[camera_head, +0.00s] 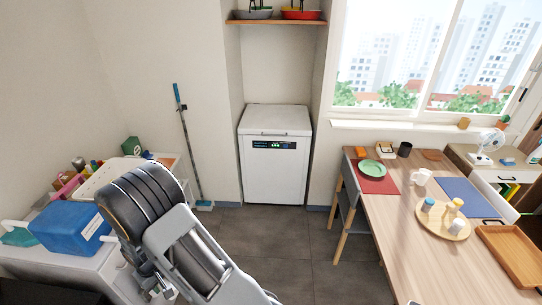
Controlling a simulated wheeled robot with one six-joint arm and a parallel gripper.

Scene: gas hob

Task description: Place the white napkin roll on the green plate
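The green plate (372,167) lies on a red placemat (376,179) near the far left corner of the wooden table. Nothing shows on the plate. I cannot clearly pick out the white napkin roll. A small white thing (413,303) is cut off at the bottom edge, by the near table edge, and I cannot tell what it is. My arm (200,250) fills the lower left. Its gripper fingers do not show.
A white mug (421,176), a round tray (434,233) with small bottles, a blue placemat (470,197) and a brown wooden tray (511,254) are on the table. A chair (347,204) stands at its left side. The floor (300,255) before the white appliance (275,170) is clear.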

